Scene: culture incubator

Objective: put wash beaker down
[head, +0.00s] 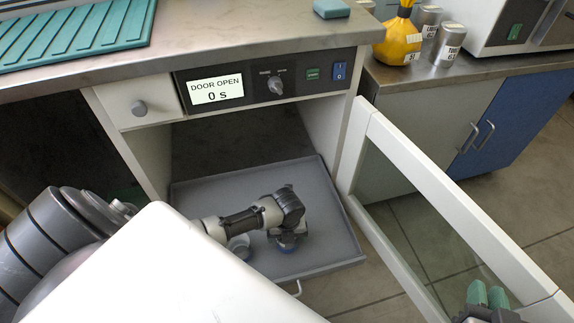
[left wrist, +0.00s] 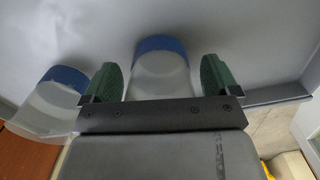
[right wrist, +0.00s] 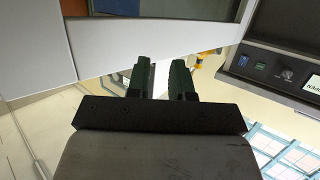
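Two clear beakers with blue bands are on the grey tray (head: 335,245) inside the open incubator. In the left wrist view one beaker (left wrist: 160,72) is between the green fingers of my left gripper (left wrist: 160,80), with a small gap showing at the right finger. The other beaker (left wrist: 52,100) is left of the fingers. In the head view my left gripper (head: 288,240) is low over the tray and partly hides one beaker; the other (head: 238,244) is beside it. My right gripper (head: 487,295) is open and empty near the door; its fingers show apart in the right wrist view (right wrist: 162,80).
The open glass door (head: 430,210) extends to the right of the tray. The panel display (head: 215,90) reads DOOR OPEN 0 s. A green ribbed mat (head: 75,30) lies on the counter above. A yellow flask (head: 400,40) and metal containers stand on the right bench.

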